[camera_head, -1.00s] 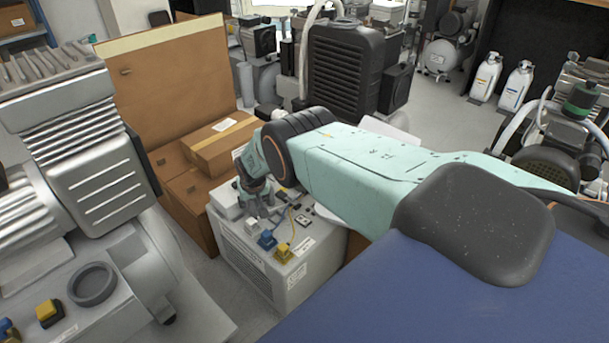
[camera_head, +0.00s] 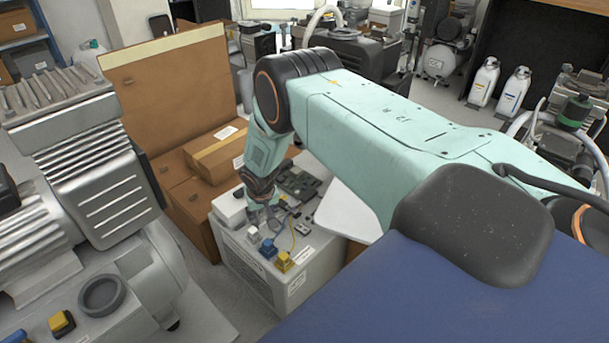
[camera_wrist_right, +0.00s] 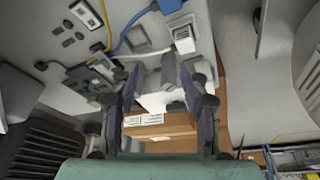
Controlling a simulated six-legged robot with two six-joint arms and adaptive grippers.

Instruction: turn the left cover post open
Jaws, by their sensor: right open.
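My right gripper (camera_head: 262,207) hangs over the top of a white box-shaped unit (camera_head: 268,283), pointing down. In the right wrist view its two fingers (camera_wrist_right: 157,88) stand apart, open. A grey upright piece (camera_wrist_right: 168,72) shows between the fingers; I cannot tell whether it is the left cover post or whether the fingers touch it. In the head view a blue connector (camera_head: 267,248) and a yellow connector (camera_head: 284,262) sit on the unit's near edge. My left gripper is out of view.
An open cardboard box (camera_head: 165,95) with a smaller carton (camera_head: 215,153) stands left of the unit. A large grey compressor (camera_head: 95,190) fills the left side. Dark equipment (camera_head: 355,52) stands behind my right arm. White bottles (camera_head: 484,80) stand on the floor at the right.

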